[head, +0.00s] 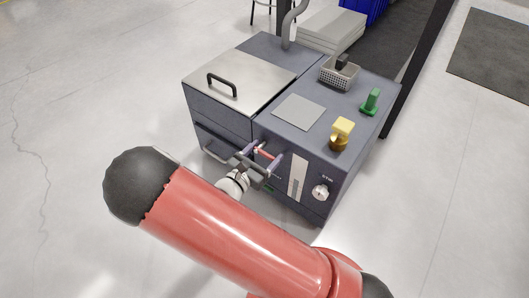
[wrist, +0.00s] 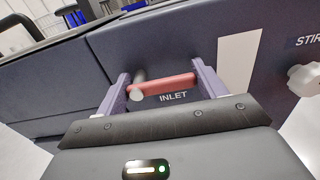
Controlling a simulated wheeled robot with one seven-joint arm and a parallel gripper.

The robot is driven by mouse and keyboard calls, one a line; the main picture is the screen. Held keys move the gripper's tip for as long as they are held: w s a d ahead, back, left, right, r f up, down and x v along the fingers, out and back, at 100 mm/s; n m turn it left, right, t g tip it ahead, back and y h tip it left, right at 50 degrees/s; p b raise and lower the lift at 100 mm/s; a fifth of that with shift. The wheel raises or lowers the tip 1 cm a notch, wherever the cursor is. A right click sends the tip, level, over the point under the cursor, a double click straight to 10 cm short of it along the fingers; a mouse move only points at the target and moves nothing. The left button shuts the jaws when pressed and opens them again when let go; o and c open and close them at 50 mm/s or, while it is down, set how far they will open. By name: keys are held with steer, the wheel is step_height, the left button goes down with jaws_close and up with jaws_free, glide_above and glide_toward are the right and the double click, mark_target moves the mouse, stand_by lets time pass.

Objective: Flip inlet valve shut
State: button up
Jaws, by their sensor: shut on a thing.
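The inlet valve has a red lever (wrist: 168,84) with a round grey pivot end at its left, on the dark front panel above the word INLET. The lever lies nearly level, its right end slightly higher in the wrist view. My gripper (wrist: 160,76) has its two purple-grey fingers at the left and right ends of the lever and is shut on it. In the head view my gripper (head: 268,153) is at the panel's left part, with a little of the red lever (head: 264,153) showing between the fingers. The rest of the valve is mostly hidden there.
A STIR knob (head: 320,192) and a pale vertical strip (head: 297,178) are right of the valve. A steel lid (head: 239,82) with a black handle is at left. A grey basket (head: 339,74), a green object (head: 371,101) and a yellow-topped brass piece (head: 341,134) stand on top.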

steer(key=o, duration=1)
steer(key=p+v, duration=0.1)
steer(key=v, duration=0.7)
steer(key=shift+w, duration=0.1)
steer(key=s+d+r+m+g+y+p, duration=0.1)
steer(key=s+d+r+m+g+p, duration=0.2)
steer(key=d+r+m+g, duration=0.45)
steer(key=s+d+r+m+g+y+p, duration=0.1)
steer(key=s+d+r+m+g+p, duration=0.1)
steer(key=d+r+m+g, duration=0.5)
steer(key=s+d+r+m+t+y+p, duration=0.1)
steer(key=s+r+m+t+y, duration=0.1)
steer(key=r, duration=0.4)
steer(key=s+d+r+m+t+y+p, duration=0.2)
steer(key=s+r+m+y, duration=0.2)
steer(key=r+m, duration=0.2)
steer(key=s+d+r+m+t+y+p, duration=0.1)
steer(key=s+r+m+t+y+p, duration=0.1)
steer(key=r+m, duration=0.3)
steer(key=shift+s+d+r+m+y, duration=0.15)
steer(key=shift+s+r+m+y, duration=0.1)
steer(key=shift+s+r, duration=0.25)
steer(key=shift+s+d+r+m+y, duration=0.1)
steer(key=shift+s+d+r+y, duration=0.15)
steer(key=shift+r, duration=0.35)
